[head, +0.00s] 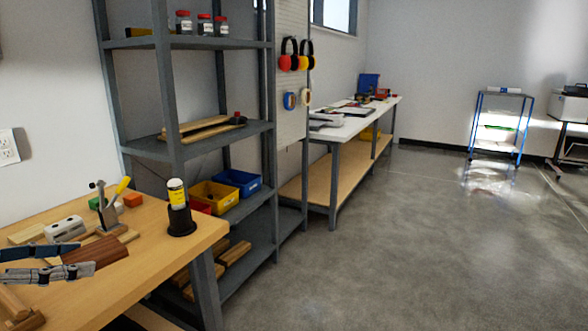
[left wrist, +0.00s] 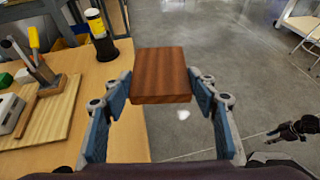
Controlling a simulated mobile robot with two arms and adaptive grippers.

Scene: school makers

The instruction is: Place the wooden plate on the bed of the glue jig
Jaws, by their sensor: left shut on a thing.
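The wooden plate, a dark reddish-brown block (left wrist: 162,72), is held between the blue-padded fingers of my left gripper (left wrist: 160,100). In the head view the plate (head: 92,249) shows beyond the fingers of the left gripper (head: 88,257), close to the jig. The glue jig has a pale wooden bed (left wrist: 52,112) and a grey upright clamp with a yellow handle (left wrist: 35,42). In the wrist view the bed lies left of the plate, apart from it. In the head view the clamp (head: 106,214) stands just behind the plate. A dark jointed part at the wrist view's right seems to be my right gripper (left wrist: 290,130).
A yellow-labelled bottle in a black holder (head: 179,210) stands near the right edge of the wooden bench (head: 150,262). A pale grey block (head: 64,229) sits by the jig. A wooden mallet (head: 18,310) lies in front. Grey shelving (head: 225,133) stands behind.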

